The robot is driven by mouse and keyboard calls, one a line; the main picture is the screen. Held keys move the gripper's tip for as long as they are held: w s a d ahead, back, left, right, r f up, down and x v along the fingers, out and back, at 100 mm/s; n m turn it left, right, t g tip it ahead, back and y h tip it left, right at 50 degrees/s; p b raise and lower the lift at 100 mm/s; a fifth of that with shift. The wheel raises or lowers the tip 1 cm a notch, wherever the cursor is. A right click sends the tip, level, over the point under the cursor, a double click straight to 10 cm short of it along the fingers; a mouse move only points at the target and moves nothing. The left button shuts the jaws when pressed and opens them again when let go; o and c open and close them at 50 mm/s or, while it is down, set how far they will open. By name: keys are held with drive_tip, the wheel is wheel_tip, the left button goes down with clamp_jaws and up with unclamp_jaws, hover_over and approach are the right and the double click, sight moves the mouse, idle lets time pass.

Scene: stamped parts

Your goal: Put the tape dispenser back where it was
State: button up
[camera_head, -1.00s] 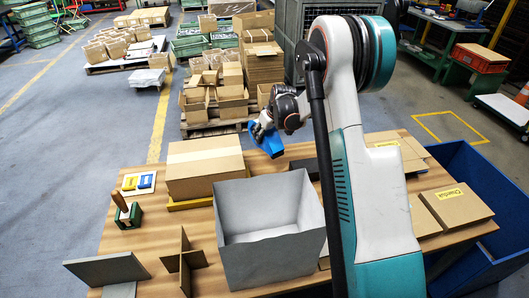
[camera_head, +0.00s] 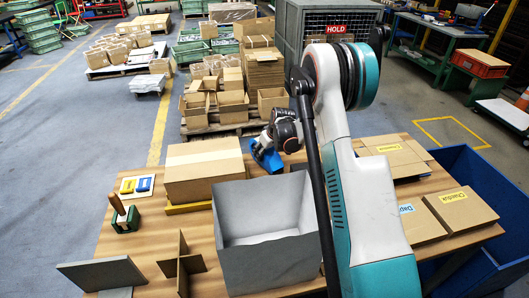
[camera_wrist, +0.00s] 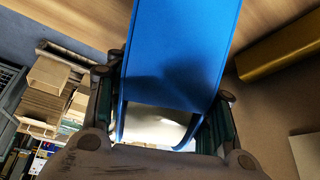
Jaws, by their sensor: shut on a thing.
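The blue tape dispenser (camera_head: 266,157) is held in my gripper (camera_head: 268,145), low over the back of the wooden table, just right of the closed cardboard box. In the wrist view the blue dispenser (camera_wrist: 187,45) fills the upper middle, between the two fingers of my gripper (camera_wrist: 163,118), which is shut on it. Its far end is cut off by the picture edge. I cannot tell whether it touches the table.
A large grey open bin (camera_head: 262,262) stands in front of the dispenser. Flat cardboard packages (camera_head: 462,208) lie at right. Left are a wooden-handled stamp in a green holder (camera_head: 124,215) and cardboard dividers (camera_head: 181,265).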

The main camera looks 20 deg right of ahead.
drive_tip(key=o, duration=1.1)
drive_tip(key=shift+c, duration=0.2)
drive_tip(key=shift+r, duration=0.2)
drive_tip(key=p+v, duration=0.3)
drive_tip(key=v, duration=0.8)
drive_tip(key=shift+s+r, duration=0.25)
drive_tip(key=shift+r, duration=0.1)
drive_tip(key=shift+d, duration=0.1)
